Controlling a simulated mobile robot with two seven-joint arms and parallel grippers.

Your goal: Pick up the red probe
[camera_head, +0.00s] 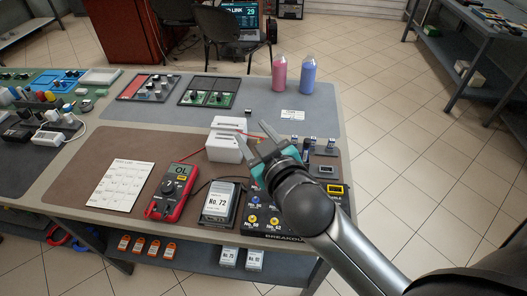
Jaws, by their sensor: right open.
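The red probe (229,131) is a thin red shape at the white box (222,150) in the middle of the bench; a red lead runs from it toward the red multimeter (167,193), which reads OL. My right gripper (251,129) reaches in from the lower right. Its two grey fingers are apart, with their tips over or close to the right side of the white box. I see nothing clearly held between them. Part of the probe is small and hard to make out near the fingers. My left gripper is not in view.
A printed sheet (121,186) lies left of the multimeter. A box marked No. 72 (221,204) and a breakout panel (262,222) stand at the front edge. Pink (279,73) and blue (308,76) bottles stand at the back right. Component trays (209,92) lie behind.

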